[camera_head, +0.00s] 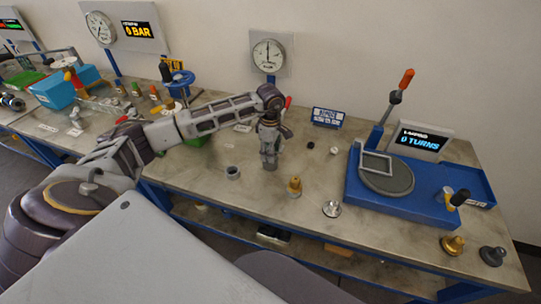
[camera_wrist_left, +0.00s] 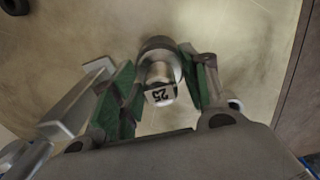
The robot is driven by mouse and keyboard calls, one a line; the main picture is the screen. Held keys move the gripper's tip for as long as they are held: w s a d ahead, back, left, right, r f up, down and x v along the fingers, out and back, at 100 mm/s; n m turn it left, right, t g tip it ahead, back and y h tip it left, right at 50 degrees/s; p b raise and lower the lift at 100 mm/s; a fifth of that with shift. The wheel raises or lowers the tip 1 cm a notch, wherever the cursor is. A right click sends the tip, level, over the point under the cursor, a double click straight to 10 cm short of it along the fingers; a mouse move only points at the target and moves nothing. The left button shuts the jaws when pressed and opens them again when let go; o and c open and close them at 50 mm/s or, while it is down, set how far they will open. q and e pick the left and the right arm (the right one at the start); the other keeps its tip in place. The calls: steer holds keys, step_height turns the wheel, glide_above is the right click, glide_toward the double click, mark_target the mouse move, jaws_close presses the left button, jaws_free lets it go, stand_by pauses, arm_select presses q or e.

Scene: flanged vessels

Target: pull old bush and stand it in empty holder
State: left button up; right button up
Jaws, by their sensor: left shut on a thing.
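My left gripper (camera_head: 268,162) reaches down over the middle of the bench. In the left wrist view its green-padded fingers (camera_wrist_left: 165,72) are shut on a grey metal bush (camera_wrist_left: 160,72) with a round collar and a white "25" label. I cannot tell whether its lower end touches the bench or a seat. A short grey ring-shaped holder (camera_head: 233,172) with a dark opening stands left of the gripper and looks empty. A brass fitting (camera_head: 294,186) stands upright to the right of the gripper. My right gripper is not in view.
A silver flanged piece (camera_head: 331,208) sits nearer the front edge. A blue fixture (camera_head: 405,195) with a round plate and a red-tipped lever fills the right side. A brass knob (camera_head: 453,244) and a dark one (camera_head: 492,255) stand at the right front corner. A gauge (camera_head: 268,55) stands behind.

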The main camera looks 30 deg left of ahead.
arm_select(q)
steer(key=shift+r+p, duration=0.8)
steer(key=shift+r, duration=1.1)
steer(key=shift+r+p, duration=0.8)
steer(key=shift+r, duration=1.1)
steer(key=shift+s+f, duration=0.2)
